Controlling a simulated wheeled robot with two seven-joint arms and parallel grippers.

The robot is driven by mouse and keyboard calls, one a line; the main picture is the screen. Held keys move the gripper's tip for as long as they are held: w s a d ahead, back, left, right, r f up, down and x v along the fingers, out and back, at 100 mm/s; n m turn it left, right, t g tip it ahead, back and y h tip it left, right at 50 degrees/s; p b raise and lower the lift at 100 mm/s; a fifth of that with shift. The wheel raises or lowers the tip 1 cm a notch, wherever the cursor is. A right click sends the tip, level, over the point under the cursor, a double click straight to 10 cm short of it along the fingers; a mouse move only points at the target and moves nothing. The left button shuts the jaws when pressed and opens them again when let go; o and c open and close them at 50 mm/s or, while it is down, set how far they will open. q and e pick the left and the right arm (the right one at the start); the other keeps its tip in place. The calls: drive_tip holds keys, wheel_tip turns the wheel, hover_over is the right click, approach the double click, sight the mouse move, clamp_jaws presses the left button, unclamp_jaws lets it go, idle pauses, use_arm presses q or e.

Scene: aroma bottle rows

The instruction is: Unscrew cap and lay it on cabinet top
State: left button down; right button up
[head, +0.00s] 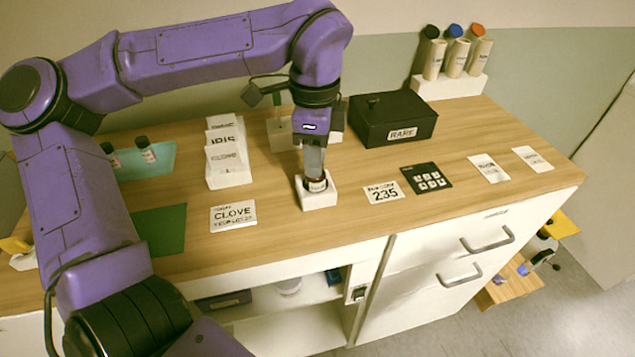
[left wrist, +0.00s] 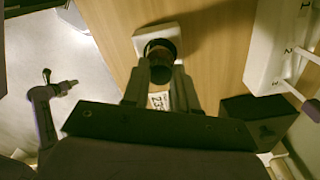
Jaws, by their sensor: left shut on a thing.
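A small dark bottle (head: 316,184) stands upright in a white square holder (head: 319,199) on the wooden cabinet top (head: 285,231). My left gripper (head: 314,168) points straight down over the bottle and is shut on its dark cap. In the left wrist view the two fingers (left wrist: 159,80) close around the round black cap (left wrist: 160,50), with the white holder (left wrist: 146,32) behind it. The fingers hide part of the cap, and I cannot tell whether it is loose from the bottle. My right gripper is in neither view.
A black RARE box (head: 392,120), white card stand (head: 227,155) and CLOVE card (head: 233,215) surround the holder. A 235 card (head: 384,192) and black card (head: 427,178) lie to its right. Capped tubes (head: 457,55) stand at the back. Bare wood lies between holder and front edge.

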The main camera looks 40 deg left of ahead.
use_arm(q)
drive_tip(key=shift+n+b, duration=0.8)
drive_tip(key=shift+b, duration=0.05)
drive_tip(key=c, duration=1)
unclamp_jaws()
